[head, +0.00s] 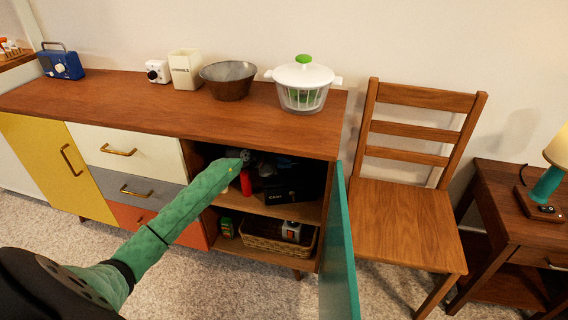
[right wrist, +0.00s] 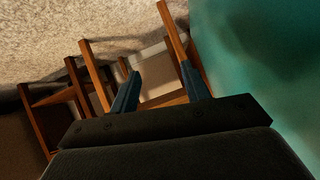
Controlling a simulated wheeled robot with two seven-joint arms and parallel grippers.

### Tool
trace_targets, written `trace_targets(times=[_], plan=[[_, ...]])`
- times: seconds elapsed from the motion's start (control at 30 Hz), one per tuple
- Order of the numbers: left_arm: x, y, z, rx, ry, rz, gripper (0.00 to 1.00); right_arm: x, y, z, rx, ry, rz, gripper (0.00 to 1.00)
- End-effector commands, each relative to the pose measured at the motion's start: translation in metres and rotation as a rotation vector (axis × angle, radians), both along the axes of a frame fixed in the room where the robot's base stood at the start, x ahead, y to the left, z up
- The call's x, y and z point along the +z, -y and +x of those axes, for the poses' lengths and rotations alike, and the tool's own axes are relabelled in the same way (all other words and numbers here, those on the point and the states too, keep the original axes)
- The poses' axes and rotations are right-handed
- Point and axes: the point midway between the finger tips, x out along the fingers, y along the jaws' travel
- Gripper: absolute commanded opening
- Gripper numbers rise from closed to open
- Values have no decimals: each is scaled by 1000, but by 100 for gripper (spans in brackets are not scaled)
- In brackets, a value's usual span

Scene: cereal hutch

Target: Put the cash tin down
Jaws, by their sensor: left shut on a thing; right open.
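The cash tin (head: 283,192) is a dark box with a small pale mark on its front, inside the open cupboard at its upper shelf. My left gripper (head: 270,160) reaches in from the left and is shut on the tin near its top. Shadow and the dark gripper hide the grip itself, and I cannot tell whether the tin touches the shelf (head: 309,213). My right gripper (right wrist: 160,78) is open and empty in the right wrist view; it is not seen in the head view.
A red item (head: 246,183) stands left of the tin. Below are a wicker basket (head: 262,243) and a green jar (head: 226,227). The teal door (head: 340,250) stands open at right, beside a wooden chair (head: 405,215). A bowl (head: 228,82) and salad spinner (head: 303,85) stand on top.

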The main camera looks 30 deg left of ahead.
Motion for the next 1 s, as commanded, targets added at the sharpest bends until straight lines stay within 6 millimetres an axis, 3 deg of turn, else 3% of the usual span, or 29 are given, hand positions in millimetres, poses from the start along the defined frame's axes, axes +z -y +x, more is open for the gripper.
trace_targets(times=[0.03, 0.1, 0.17, 0.67, 1.0], plan=[[2, 0, 0, 0, 2, 0, 0, 0, 0, 0, 0, 0, 0, 47], [0, 0, 0, -1, -1, 0, 20, 0, 0, 0, 0, 0, 0, 47], [0, 0, 0, -1, -1, 0, 28, 0, 0, 0, 0, 0, 0, 47], [7, -6, -9, -1, 0, 2, 28, 1, 0, 2, 0, 4, -1, 47], [5, -34, -52, 0, -1, 2, 28, 9, 0, 8, -3, 38, 5, 47]])
